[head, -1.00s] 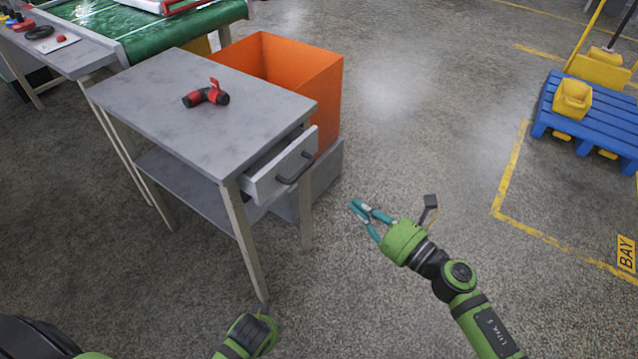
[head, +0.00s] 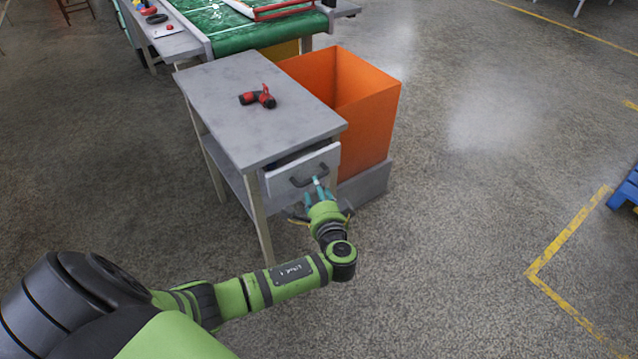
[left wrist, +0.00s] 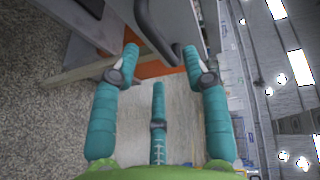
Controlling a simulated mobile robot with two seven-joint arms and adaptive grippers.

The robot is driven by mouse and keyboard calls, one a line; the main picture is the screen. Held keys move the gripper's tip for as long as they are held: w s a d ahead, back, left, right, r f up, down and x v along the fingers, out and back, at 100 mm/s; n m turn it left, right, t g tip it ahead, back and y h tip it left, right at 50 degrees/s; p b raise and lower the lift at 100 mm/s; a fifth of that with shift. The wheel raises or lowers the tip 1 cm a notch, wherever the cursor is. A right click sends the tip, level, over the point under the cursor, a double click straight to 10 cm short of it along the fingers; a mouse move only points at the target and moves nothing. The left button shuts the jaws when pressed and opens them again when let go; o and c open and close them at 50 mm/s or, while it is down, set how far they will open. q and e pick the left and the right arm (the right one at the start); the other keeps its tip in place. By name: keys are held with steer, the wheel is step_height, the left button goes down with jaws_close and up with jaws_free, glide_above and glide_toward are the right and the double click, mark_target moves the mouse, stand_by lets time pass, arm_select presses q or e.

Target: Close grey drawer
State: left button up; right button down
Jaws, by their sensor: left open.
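The grey drawer (head: 284,178) sits under the top of a small grey table (head: 221,110) and stands slightly open, with a dark gap above its front. Its dark handle (head: 310,175) is on the drawer front. My left gripper (head: 318,190) is at the drawer front, just below and beside the handle, with its teal fingers spread. In the left wrist view the handle (left wrist: 152,32) shows between and beyond the open fingers (left wrist: 160,60). I cannot tell whether a finger touches the drawer. My right gripper is not in view.
An orange bin (head: 369,115) stands right behind the table on a grey base. A green-topped conveyor (head: 255,30) is at the back. The floor at right is clear up to yellow lines (head: 565,235).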

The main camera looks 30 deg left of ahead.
mark_target(305, 173)
arm_select(q)
steer(key=shift+x, duration=2.15)
steer(key=shift+f, duration=0.1)
steer(key=shift+d, duration=0.1)
jaws_close()
steer(key=shift+w+a+b, duration=0.1)
steer(key=shift+a+b, duration=0.25)
steer(key=a, duration=0.1)
steer(key=w+a+b, duration=0.1)
steer(key=a, duration=0.1)
steer(key=shift+w+a, duration=0.2)
steer(key=shift+r, duration=0.2)
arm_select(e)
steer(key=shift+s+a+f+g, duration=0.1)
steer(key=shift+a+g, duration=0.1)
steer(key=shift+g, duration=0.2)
arm_select(q)
steer(key=shift+c, duration=1.3)
jaws_free()
steer(key=shift+a, duration=0.1)
steer(key=shift+o, duration=1.3)
steer(key=shift+w+f, duration=0.1)
steer(key=shift+f, duration=0.05)
